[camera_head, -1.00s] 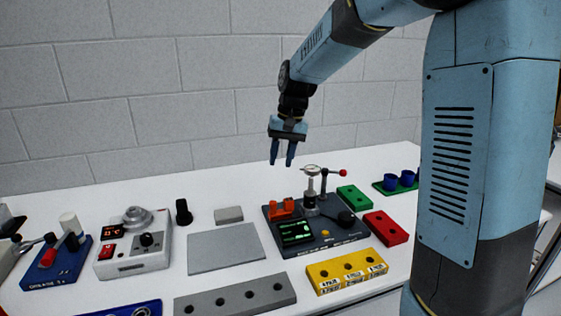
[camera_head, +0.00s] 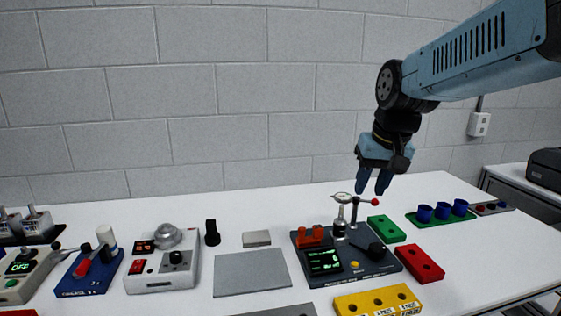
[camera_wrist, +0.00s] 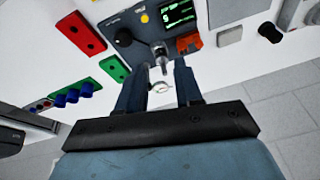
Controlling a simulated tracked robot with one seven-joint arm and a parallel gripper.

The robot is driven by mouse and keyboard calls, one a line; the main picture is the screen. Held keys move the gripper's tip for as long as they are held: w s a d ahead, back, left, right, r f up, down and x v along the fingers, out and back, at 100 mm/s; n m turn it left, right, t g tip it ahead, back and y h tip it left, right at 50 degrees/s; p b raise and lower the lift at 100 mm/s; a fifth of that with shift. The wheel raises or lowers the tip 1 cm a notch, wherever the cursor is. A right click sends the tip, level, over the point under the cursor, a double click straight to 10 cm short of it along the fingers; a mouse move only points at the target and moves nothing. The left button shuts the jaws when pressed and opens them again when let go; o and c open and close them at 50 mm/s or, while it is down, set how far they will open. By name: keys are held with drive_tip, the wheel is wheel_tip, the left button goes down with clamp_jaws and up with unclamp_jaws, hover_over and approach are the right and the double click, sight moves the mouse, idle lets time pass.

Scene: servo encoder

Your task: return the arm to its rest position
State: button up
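My gripper (camera_head: 374,182) hangs above the back of the white table, pointing down, over the dark test device (camera_head: 345,258) with its dial gauge and red-knobbed lever. The two blue fingers are apart with nothing held between them. In the wrist view the gripper (camera_wrist: 160,88) also shows its fingers apart, with the dial gauge (camera_wrist: 161,86) seen below in the gap. The arm reaches in from the upper right of the head view. The fingertips look clear of the device.
Around the device lie a green block (camera_head: 386,229), a red block (camera_head: 419,263), a yellow block (camera_head: 378,302) and a grey plate (camera_head: 251,272). Blue cups (camera_head: 442,211) stand at the right. A white heater-like unit (camera_head: 163,262) stands left. A block wall (camera_head: 190,110) is behind.

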drive_tip(key=s+d+f+t+h, duration=0.1)
drive_tip(key=s+d, duration=0.3)
drive_tip(key=s, duration=0.7)
drive_tip(key=shift+s+d+t, duration=0.2)
drive_tip(key=shift+d+t, duration=0.2)
drive_tip(key=shift+t, duration=0.3)
